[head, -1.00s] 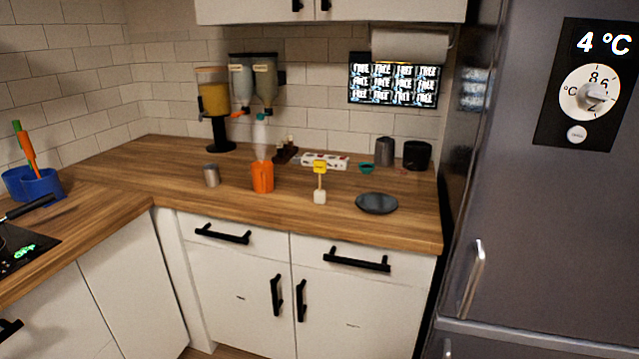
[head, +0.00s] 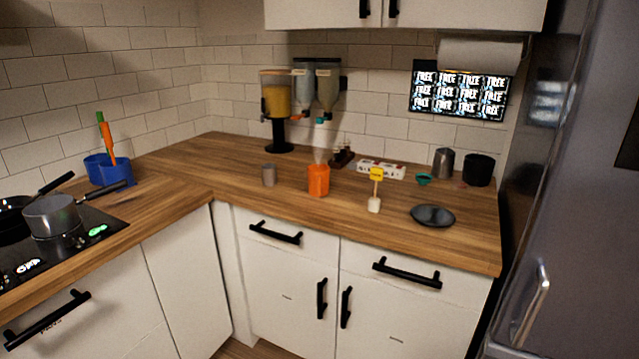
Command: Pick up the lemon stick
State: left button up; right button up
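Neither of my grippers is in view.
The wooden counter (head: 250,205) has free room around the stick. Behind are dispensers (head: 277,97), a white box (head: 381,169), a metal pitcher (head: 443,162) and a black canister (head: 478,169). A stove with pots (head: 52,215) is at left.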

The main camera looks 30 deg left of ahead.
aim_at(377, 174)
jog(key=i+j+z, duration=0.4)
jog(key=j, duration=0.3)
jog(key=i+j+z, duration=0.25)
jog(key=j, duration=0.15)
